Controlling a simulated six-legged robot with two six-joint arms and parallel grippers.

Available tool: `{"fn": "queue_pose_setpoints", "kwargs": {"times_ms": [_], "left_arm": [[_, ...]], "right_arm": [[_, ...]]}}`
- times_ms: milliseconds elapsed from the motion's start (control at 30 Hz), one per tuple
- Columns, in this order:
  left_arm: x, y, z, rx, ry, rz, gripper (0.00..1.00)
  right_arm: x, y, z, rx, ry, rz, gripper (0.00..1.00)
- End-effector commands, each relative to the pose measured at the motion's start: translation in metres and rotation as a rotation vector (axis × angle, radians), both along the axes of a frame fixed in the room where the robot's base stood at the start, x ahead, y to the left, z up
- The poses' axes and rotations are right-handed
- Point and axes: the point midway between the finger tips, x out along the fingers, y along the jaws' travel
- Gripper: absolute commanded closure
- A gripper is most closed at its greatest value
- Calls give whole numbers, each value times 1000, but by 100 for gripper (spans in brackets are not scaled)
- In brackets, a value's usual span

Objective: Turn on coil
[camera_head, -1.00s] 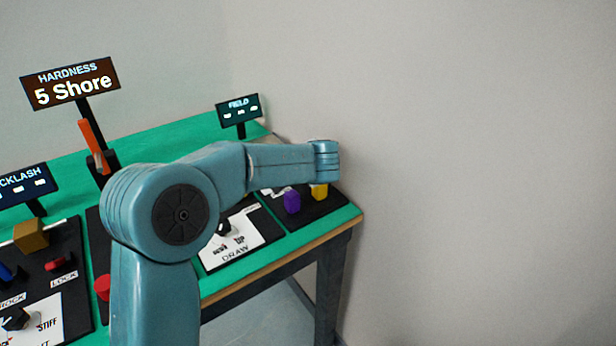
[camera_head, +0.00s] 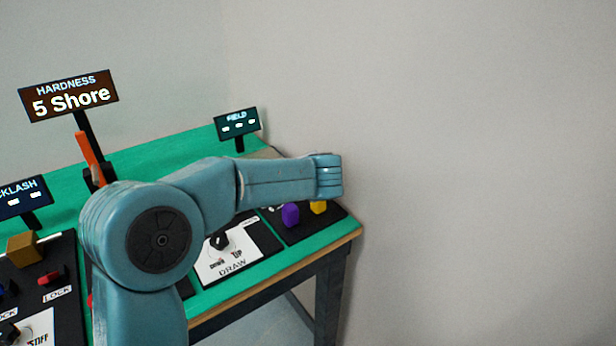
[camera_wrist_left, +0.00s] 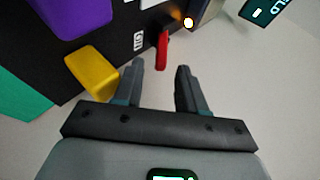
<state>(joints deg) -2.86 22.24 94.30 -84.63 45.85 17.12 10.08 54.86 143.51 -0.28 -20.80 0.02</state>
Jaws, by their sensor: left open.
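A red switch lever (camera_wrist_left: 162,50) stands up from a dark panel in the left wrist view. A small white label (camera_wrist_left: 138,41) beside it is only partly legible. My left gripper (camera_wrist_left: 157,72) is open, its two fingers pointing toward the lever. The lever shows between the fingertips and a little beyond them, and nothing is held. A small light (camera_wrist_left: 188,22) glows near the lever. In the head view my left arm hides the lever and the gripper. The field display (camera_head: 236,125) stands at the back of the table.
A yellow block (camera_wrist_left: 91,76) is close to the left finger, with a purple block (camera_wrist_left: 75,14) beyond it. The head view shows the draw panel (camera_head: 228,258), a hardness display (camera_head: 68,96) and the green table (camera_head: 185,150). A bare wall is at the right.

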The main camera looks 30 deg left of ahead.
Motion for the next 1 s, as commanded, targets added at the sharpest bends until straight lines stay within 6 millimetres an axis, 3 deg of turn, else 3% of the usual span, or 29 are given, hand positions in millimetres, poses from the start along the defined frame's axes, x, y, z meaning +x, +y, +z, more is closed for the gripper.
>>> {"fn": "queue_pose_setpoints", "kwargs": {"times_ms": [300, 500, 1000], "left_arm": [[-53, -45, 51, -1, -5, -5, 60], [-77, -64, 73, 0, -2, -4, 60], [-87, -72, 81, 1, 1, -1, 60]], "right_arm": [[0, 0, 1, 0, 0, 0, 57], [0, 0, 3, 0, 0, 0, 57], [0, 0, 4, 0, 0, 0, 57]]}}
